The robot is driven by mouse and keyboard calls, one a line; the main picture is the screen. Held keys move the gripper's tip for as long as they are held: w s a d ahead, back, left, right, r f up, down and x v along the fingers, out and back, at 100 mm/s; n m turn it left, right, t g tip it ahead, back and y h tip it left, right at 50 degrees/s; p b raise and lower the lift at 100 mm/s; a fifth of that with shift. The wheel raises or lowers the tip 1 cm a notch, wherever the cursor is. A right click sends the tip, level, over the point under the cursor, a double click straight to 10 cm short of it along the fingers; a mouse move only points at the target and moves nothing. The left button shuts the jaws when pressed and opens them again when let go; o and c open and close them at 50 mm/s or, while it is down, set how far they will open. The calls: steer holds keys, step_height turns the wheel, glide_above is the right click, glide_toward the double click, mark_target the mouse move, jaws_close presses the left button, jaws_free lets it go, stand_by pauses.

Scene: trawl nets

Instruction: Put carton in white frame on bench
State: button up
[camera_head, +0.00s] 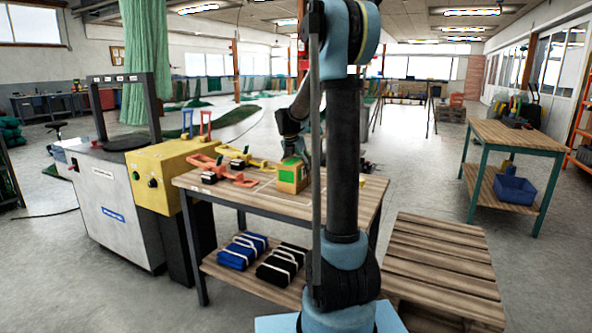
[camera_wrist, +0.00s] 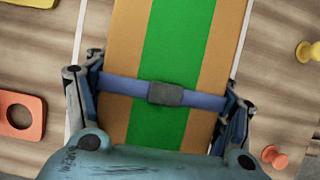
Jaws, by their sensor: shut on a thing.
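The carton (camera_head: 292,175) is a brown box with a green stripe, over the wooden bench (camera_head: 345,203) in the head view. In the wrist view the carton (camera_wrist: 178,40) fills the middle, and a blue band with a grey buckle crosses it between my fingers. My gripper (camera_wrist: 167,92) is shut on the carton, one finger at each side. White lines of the frame (camera_wrist: 76,45) show on the bench left and right of the carton. I cannot tell whether the carton touches the bench.
Orange tools (camera_head: 233,178) lie on the bench left of the carton. In the wrist view, an orange piece (camera_wrist: 20,116) and a yellow knob (camera_wrist: 307,51) lie near the carton. A yellow machine (camera_head: 165,172) stands at left, a pallet (camera_head: 440,262) at right.

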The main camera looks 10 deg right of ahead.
steer(key=o, duration=2)
steer(key=shift+o, duration=0.2)
